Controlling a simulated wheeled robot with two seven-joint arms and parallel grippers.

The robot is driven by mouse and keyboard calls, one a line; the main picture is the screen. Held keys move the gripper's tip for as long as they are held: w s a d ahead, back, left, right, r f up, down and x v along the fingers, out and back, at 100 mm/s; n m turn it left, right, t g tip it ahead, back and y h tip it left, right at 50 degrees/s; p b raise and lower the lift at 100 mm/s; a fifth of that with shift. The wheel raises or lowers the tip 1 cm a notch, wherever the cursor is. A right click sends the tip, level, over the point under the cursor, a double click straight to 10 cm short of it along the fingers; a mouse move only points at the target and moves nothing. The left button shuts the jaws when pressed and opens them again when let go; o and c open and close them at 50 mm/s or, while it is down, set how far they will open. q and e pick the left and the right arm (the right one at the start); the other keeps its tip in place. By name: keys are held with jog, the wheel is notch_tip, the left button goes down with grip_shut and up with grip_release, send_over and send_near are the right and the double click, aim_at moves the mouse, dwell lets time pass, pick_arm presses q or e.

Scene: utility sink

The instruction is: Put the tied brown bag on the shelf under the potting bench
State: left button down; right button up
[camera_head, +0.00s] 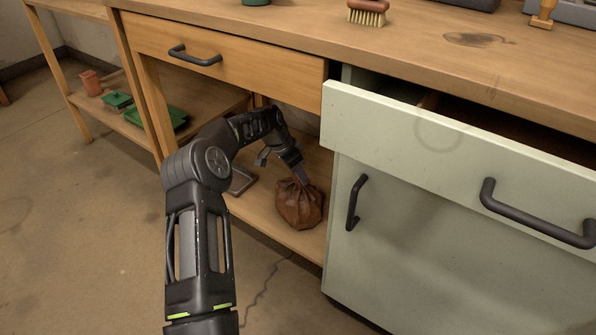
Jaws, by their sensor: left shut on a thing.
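The tied brown bag (299,205) is at the lower shelf (268,228) under the bench's wooden drawer, close to the pale cabinet's left side. It is upright, with its gathered neck at the top. My left gripper (301,178) reaches in under the drawer from the left and is shut on the bag's neck from above. The bag's bottom appears at the shelf surface; I cannot tell whether its full weight rests there. My right gripper is not in view.
The pale green drawer (440,135) stands pulled out at the right, above a cabinet door with a black handle (356,202). The wooden drawer (225,62) is above my arm. Green trays (155,117) and a terracotta pot (91,83) sit on the left shelf.

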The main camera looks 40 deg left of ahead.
pick_arm(q)
jog(key=shift+w+r, duration=0.15)
jog(key=shift+r, duration=0.05)
jog(key=c, duration=1.3)
grip_release()
jog(key=shift+f, duration=0.25)
jog(key=o, duration=0.5)
jog(key=shift+r, duration=0.1)
jog(key=shift+s+r, duration=0.25)
jog(key=shift+r, duration=0.2)
jog(key=p+v, duration=0.1)
jog(key=v, duration=0.1)
jog(key=shift+s+a+r+p, duration=0.1)
jog(key=shift+r+p, duration=0.25)
jog(key=s+a+p, duration=0.4)
jog(key=s, duration=0.7)
jog(key=shift+f, duration=0.3)
